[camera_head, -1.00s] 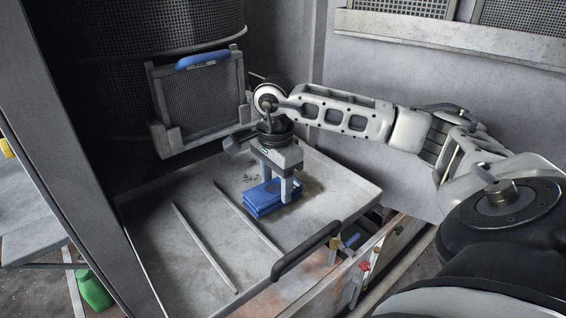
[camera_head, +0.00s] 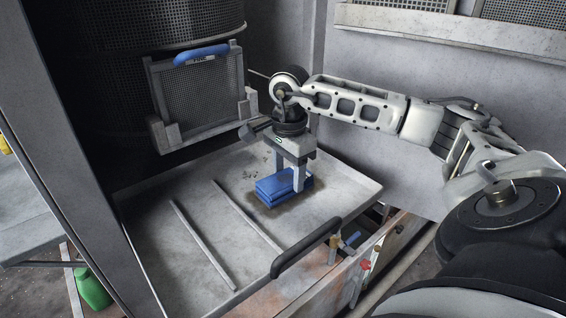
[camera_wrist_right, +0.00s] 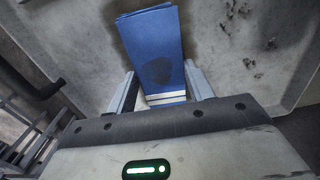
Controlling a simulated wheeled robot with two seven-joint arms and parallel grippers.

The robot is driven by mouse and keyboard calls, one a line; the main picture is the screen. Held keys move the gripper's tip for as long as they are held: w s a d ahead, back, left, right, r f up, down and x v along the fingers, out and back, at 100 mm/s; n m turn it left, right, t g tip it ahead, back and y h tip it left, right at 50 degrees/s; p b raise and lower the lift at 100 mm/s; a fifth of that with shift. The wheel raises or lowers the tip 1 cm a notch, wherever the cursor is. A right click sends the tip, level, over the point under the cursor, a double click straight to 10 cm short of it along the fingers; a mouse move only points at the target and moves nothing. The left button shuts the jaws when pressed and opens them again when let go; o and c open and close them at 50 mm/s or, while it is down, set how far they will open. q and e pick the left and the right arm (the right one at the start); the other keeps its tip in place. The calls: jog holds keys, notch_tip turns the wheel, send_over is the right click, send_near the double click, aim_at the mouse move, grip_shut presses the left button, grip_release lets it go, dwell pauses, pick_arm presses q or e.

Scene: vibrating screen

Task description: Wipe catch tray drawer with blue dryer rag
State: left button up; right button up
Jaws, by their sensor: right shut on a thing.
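The catch tray drawer (camera_head: 165,248) is a grey metal tray, pulled out, with a dark handle (camera_head: 305,250) at its front edge. The blue rag (camera_head: 272,192) is a folded stack lying flat on the tray floor. My right gripper (camera_head: 288,184) points down and is shut on the rag's near end. In the right wrist view the rag (camera_wrist_right: 152,45) extends out from between the two fingers (camera_wrist_right: 160,92), with a dark stain and pale stripes near the grip. Small dark debris specks (camera_head: 249,175) lie on the tray beside the rag. My left gripper is not in view.
Two thin raised bars (camera_head: 204,246) run along the tray floor. A mesh panel with a blue handle (camera_head: 202,54) stands behind the tray. An open compartment with tools (camera_head: 362,262) lies below right. A green object (camera_head: 93,289) is at lower left.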

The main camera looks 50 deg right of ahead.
jog(key=shift+s+d+b, duration=0.15)
jog(key=shift+d+b, duration=0.05)
jog(key=shift+d, duration=1.25)
jog(key=shift+s+d+b, duration=0.15)
jog(key=shift+d+b, duration=0.05)
jog(key=shift+d, duration=1.2)
jog(key=o, duration=0.6)
jog(key=shift+r+p, duration=0.3)
jog(key=shift+p, duration=0.1)
jog(key=c, duration=0.7)
jog(key=shift+o, duration=0.2)
jog(key=shift+a, duration=0.15)
